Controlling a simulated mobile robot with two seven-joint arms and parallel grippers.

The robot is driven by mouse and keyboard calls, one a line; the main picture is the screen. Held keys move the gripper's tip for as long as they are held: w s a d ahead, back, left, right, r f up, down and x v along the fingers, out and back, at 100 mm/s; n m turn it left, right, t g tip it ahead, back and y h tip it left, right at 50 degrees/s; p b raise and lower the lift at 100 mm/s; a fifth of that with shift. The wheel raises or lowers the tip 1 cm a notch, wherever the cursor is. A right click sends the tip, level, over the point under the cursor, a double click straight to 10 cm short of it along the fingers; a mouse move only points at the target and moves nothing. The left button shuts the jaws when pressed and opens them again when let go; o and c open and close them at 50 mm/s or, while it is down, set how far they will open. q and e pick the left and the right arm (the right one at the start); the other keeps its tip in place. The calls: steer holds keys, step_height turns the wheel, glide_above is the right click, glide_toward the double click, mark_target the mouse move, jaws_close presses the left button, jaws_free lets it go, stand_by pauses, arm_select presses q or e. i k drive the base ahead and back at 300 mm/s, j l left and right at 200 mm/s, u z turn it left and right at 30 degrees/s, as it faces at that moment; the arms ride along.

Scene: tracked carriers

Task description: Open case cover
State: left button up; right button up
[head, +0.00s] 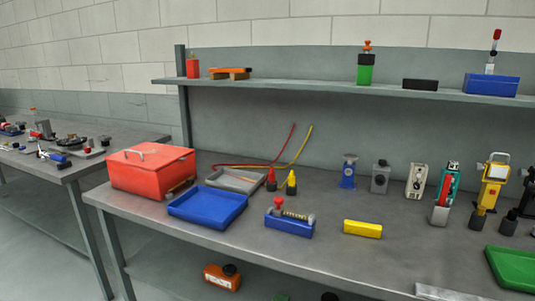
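A red case (151,172) stands at the left end of the grey workbench in the head view. Its red cover (160,159) lies shut on top, with a small light handle (134,152) on its left part. The inside of the case is hidden. Neither of my grippers shows in the head view.
A blue tray (208,218) and a grey tray (236,180) lie to the right of the case. A blue block with a red knob (289,224) and a yellow block (362,229) stand farther right. A shelf (300,86) runs above the bench's back. Another table (75,166) is at left.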

mark_target(149, 156)
steer(key=i+j, duration=0.15)
steer(key=j, duration=0.2)
steer(key=i+j, duration=0.15)
steer(key=j, duration=0.15)
steer(key=i+j, duration=0.15)
steer(key=j, duration=0.2)
steer(key=i+j, duration=0.15)
steer(key=j, duration=0.15)
